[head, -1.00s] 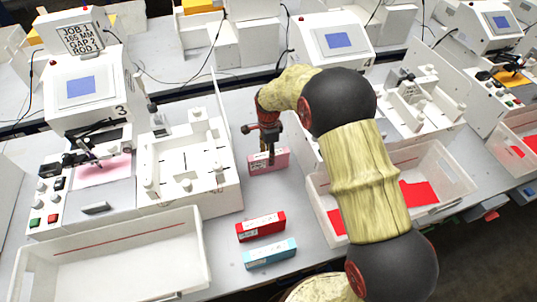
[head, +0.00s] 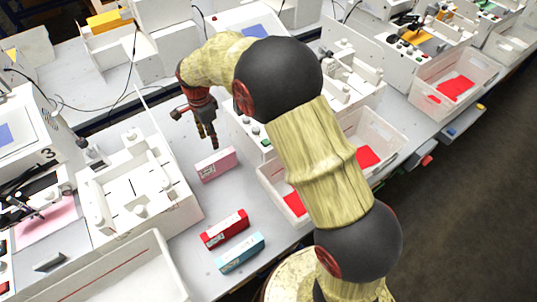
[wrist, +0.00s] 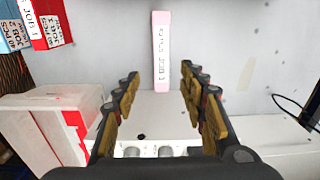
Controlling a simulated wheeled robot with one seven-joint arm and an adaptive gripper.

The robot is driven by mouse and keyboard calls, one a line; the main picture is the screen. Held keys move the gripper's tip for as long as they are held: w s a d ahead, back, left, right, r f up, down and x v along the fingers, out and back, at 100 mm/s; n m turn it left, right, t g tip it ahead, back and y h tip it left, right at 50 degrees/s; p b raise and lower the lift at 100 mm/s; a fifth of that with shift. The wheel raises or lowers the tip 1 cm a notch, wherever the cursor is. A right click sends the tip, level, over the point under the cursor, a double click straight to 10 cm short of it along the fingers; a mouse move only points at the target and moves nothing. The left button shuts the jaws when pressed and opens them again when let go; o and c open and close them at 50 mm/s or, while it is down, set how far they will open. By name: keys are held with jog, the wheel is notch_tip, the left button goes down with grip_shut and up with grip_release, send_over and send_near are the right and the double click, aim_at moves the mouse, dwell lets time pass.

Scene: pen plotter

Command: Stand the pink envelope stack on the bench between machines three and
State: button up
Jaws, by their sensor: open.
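The pink envelope stack (head: 216,164) is a narrow pink block on the grey bench (head: 190,245), in the gap between machine three (head: 25,140) and the machine to its right. My gripper (head: 212,140) is open and empty, just above and behind the stack in the head view. In the wrist view, the stack (wrist: 160,55) shows its labelled face, with "JOB 1" on it, beyond the spread fingers (wrist: 160,95). A clear space lies between the fingertips and the stack.
A red stack (head: 224,230) and a blue stack (head: 240,253) lie nearer the front edge. A white tray of machine three (head: 110,275) stands at left. A clear bin with red pieces (head: 270,185) stands right, partly behind my arm. Bare bench surrounds the pink stack.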

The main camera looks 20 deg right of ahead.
jog(key=s+d+r+n+t, duration=0.1)
jog(key=s+d+r+n, duration=0.25)
jog(key=s+r, duration=0.4)
jog(key=s+d+r+n+t, duration=0.1)
jog(key=s+d+r+n, duration=0.3)
jog(key=r, duration=0.6)
jog(key=s+d+r+n+t, duration=0.1)
jog(key=s+n, duration=0.3)
jog(key=s, duration=0.6)
jog(key=s+d+r+n+t, duration=0.2)
jog(key=s+d+n, duration=0.2)
jog(key=s, duration=0.7)
jog(key=shift+s, duration=0.2)
jog(key=shift+a, duration=0.1)
